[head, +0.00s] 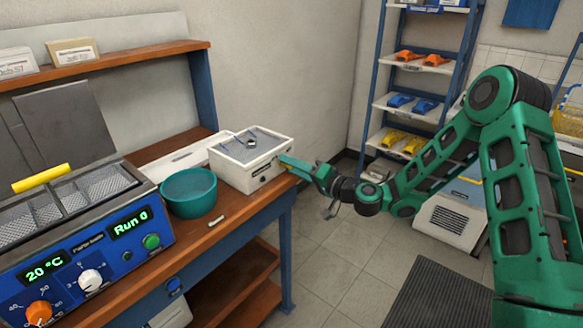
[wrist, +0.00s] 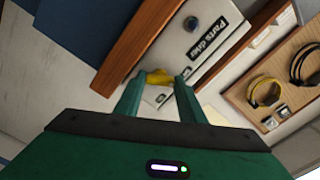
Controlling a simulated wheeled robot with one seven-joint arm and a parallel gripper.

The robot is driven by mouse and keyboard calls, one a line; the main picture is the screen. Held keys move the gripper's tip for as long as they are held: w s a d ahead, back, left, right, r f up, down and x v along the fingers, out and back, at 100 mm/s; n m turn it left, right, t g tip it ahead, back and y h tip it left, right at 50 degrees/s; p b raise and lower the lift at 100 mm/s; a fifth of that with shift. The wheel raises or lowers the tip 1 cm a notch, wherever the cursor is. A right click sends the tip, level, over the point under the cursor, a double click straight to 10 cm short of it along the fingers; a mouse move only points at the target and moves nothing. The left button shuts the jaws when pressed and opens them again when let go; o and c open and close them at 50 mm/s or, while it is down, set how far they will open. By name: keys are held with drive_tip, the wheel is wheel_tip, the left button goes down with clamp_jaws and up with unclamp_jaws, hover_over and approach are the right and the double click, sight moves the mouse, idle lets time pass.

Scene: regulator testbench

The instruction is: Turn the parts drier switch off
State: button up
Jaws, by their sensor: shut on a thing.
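The parts drier is a pale box (head: 250,160) on the wooden bench, with a dark label on its front. In the wrist view its white front (wrist: 200,65) reads "Parts drier", with a round grey knob near the label. A yellow switch (wrist: 152,77) sticks out from that front. My gripper (wrist: 155,85) is shut on the yellow switch, one green finger on each side of it. In the head view my gripper (head: 287,163) reaches the drier's right front end; the switch itself is hard to make out there.
A teal bowl (head: 188,193) stands just left of the drier. A blue bath unit (head: 90,245) showing "20 °C" and "Run 0" fills the bench's near left. The bench edge runs below the drier. A shelf rack (head: 410,65) stands behind; the floor right of the bench is open.

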drive_tip(key=shift+f+n, duration=0.25)
drive_tip(key=shift+n, duration=0.55)
drive_tip(key=shift+f, duration=0.1)
drive_tip(key=o, duration=1)
drive_tip(key=shift+o, duration=0.2)
drive_tip(key=shift+r, duration=0.2)
drive_tip(key=v, duration=1)
drive_tip(key=shift+s+d, duration=0.2)
drive_tip(key=shift+d, duration=0.15)
drive_tip(key=shift+s+n, duration=0.1)
drive_tip(key=shift+n, duration=0.2)
